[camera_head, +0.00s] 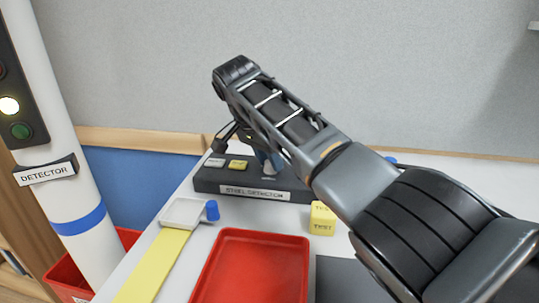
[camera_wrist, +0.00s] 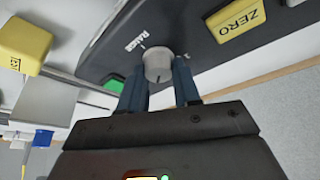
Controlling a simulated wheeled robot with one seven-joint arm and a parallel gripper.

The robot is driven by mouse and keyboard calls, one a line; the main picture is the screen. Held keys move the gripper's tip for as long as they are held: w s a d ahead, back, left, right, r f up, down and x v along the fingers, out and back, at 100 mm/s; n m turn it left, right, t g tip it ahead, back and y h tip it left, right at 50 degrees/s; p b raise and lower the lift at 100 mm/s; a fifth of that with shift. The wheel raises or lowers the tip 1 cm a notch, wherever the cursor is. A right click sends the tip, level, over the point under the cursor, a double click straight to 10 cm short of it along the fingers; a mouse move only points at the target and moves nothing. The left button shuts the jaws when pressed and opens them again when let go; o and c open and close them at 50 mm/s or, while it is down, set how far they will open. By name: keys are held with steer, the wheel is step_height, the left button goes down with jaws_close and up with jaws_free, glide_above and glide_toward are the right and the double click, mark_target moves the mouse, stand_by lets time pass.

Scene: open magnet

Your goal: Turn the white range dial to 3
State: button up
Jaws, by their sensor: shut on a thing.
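The white range dial (camera_wrist: 158,68) shows in the wrist view on a dark panel, beside the label RANGE. A dark pointer mark shows on its face; I cannot read a number at it. My gripper (camera_wrist: 160,82) has its two blue-grey fingers on either side of the dial, shut on it. In the head view the dark box labelled STEEL DETECTOR (camera_head: 253,191) stands on the white table, with my arm reaching over it. The dial is hidden there behind my gripper (camera_head: 262,160).
A yellow ZERO button (camera_wrist: 240,17) and a green part (camera_wrist: 114,84) are near the dial. A yellow TEST block (camera_head: 322,219) stands in front of the box. A red tray (camera_head: 252,236), a pale tray with a blue knob (camera_head: 212,210) and a signal post (camera_head: 75,170) are nearby.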

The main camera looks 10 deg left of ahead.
mark_target(260, 177)
stand_by(0.3)
steer(key=o, duration=1)
steer(key=shift+o, duration=0.2)
steer(key=v, duration=0.7)
steer(key=shift+r, duration=0.35)
steer(key=shift+s, duration=0.15)
